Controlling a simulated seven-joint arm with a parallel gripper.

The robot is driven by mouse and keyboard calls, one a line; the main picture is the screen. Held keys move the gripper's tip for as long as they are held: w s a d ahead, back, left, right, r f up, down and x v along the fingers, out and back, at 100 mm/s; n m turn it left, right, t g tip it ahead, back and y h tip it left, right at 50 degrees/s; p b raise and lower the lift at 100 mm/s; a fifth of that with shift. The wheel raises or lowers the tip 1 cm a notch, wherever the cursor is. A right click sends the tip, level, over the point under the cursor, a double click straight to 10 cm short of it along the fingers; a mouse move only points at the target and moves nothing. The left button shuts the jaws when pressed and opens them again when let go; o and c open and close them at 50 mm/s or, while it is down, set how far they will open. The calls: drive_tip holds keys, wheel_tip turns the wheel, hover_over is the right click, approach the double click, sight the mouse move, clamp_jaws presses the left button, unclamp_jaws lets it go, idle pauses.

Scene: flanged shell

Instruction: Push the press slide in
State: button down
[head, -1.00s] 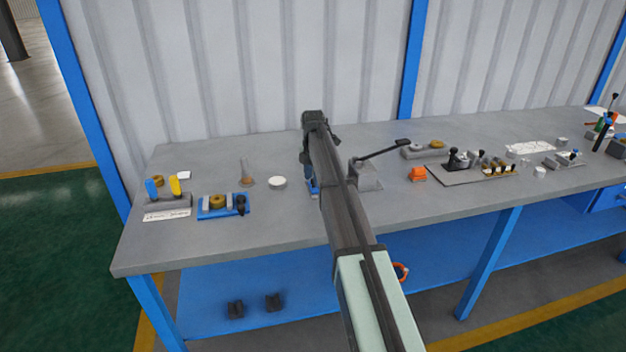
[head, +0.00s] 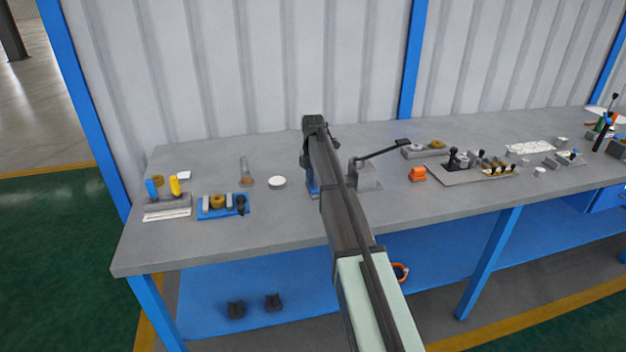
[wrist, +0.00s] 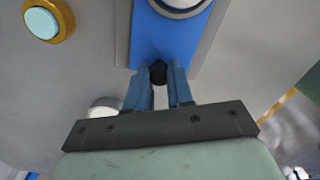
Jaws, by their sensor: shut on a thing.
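In the wrist view the press slide (wrist: 168,38) is a flat blue plate with a round, metal-rimmed part at its far end. A small black knob (wrist: 158,73) sits at the slide's near end. My gripper (wrist: 159,82) has its two blue fingers closed around this knob. In the head view my arm covers most of the press. Only a bit of blue (head: 314,190) shows beside the arm, and I cannot tell whether it is finger or slide. How deep the slide sits is hidden.
A lever (head: 382,149) on a grey base stands just right of my arm. A white disc (head: 277,182) and a blue fixture (head: 222,206) lie to the left. The wrist view shows a brass-ringed button (wrist: 43,21).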

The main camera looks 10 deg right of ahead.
idle(0.4)
drive_tip(key=d, duration=1)
drive_tip(key=shift+d, duration=0.3)
drive_tip(key=c, duration=1.2)
unclamp_jaws()
drive_tip(key=shift+d, duration=0.1)
drive_tip(key=shift+o, duration=1)
wheel_tip(320, 180, up, 14)
drive_tip(key=shift+f, duration=0.1)
